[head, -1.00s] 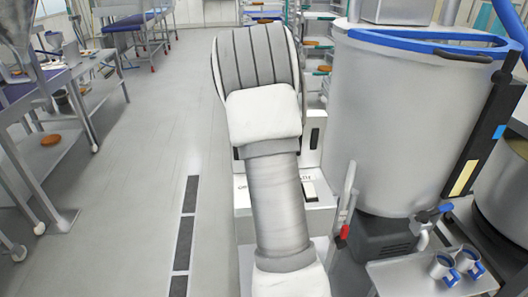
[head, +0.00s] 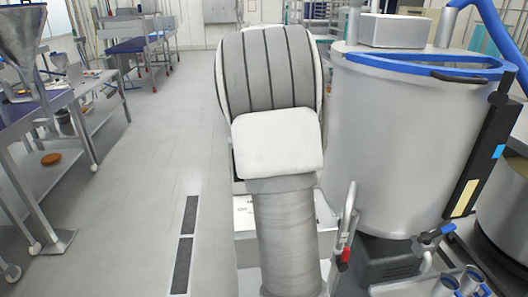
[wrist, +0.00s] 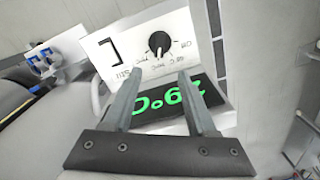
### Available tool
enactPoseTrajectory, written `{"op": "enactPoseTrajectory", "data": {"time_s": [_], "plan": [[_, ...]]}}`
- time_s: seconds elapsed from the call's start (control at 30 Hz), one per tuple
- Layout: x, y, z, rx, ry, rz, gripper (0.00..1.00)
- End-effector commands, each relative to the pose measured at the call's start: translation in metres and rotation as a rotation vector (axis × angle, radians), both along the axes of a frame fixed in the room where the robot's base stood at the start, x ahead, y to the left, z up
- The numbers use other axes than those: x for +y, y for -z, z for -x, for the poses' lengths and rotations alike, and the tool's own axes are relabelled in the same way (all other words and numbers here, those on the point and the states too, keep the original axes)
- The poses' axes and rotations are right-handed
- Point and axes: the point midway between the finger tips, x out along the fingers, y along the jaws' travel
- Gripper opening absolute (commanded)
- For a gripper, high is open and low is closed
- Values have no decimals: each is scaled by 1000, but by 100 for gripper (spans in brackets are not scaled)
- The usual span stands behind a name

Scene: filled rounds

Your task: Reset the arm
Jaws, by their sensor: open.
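My gripper (wrist: 160,80) shows in the wrist view with its two grey fingers apart and nothing between them. Beyond the fingers is a white control box with a black knob (wrist: 159,43) and a dark display (wrist: 210,92) with green digits, seen upside down. I cannot tell how far the fingertips are from the box. In the head view my own arm stands up in the middle, its bulky white and grey links near the camera. My gripper is hidden there.
A large grey vat (head: 400,140) with a blue rim stands close to the right of my arm. Metal mugs with blue handles (head: 468,282) sit low at the right. A steel table (head: 30,115) with a funnel (head: 20,35) stands at left. The floor (head: 150,190) left of my arm is clear.

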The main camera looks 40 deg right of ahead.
Motion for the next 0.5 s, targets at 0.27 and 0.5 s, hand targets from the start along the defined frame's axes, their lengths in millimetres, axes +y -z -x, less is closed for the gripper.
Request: {"op": "enactPoseTrajectory", "data": {"time_s": [0.27,0.5], "plan": [[0,0,0,0,0,0,57],[5,-3,1,-9,-13,0,57]]}}
